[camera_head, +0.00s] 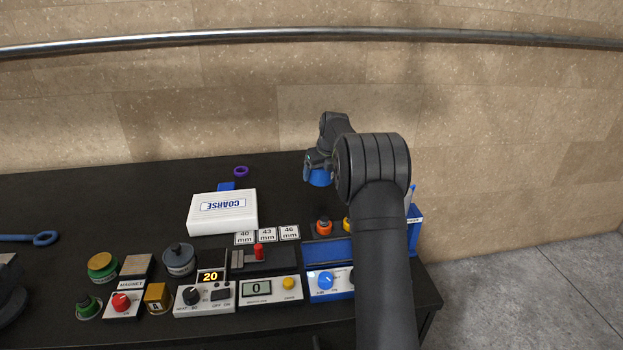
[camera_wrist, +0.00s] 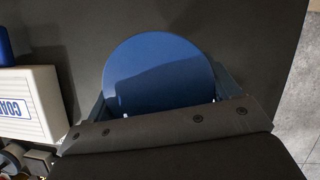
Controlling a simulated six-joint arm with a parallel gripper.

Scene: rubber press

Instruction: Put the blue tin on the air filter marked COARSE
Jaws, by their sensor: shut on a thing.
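The blue tin (camera_head: 320,177) is held in my gripper (camera_head: 318,168) at the back of the bench, right of the air filter. In the wrist view the tin (camera_wrist: 160,72) shows as a round blue lid between the two fingers, and my gripper (camera_wrist: 160,105) is shut on it. The tin seems to be above the black bench top, though its exact height is hard to tell. The air filter marked COARSE (camera_head: 222,222) is a white block lying flat, its blue-framed label upside down in the head view. Part of it shows at the left of the wrist view (camera_wrist: 30,105).
A blue object (camera_head: 226,186) and a purple ring (camera_head: 241,171) lie behind the filter. Size cards (camera_head: 267,235), a heater box (camera_head: 205,297), a counter (camera_head: 270,290) and a blue machine (camera_head: 328,282) stand in front. The bench between filter and tin is clear.

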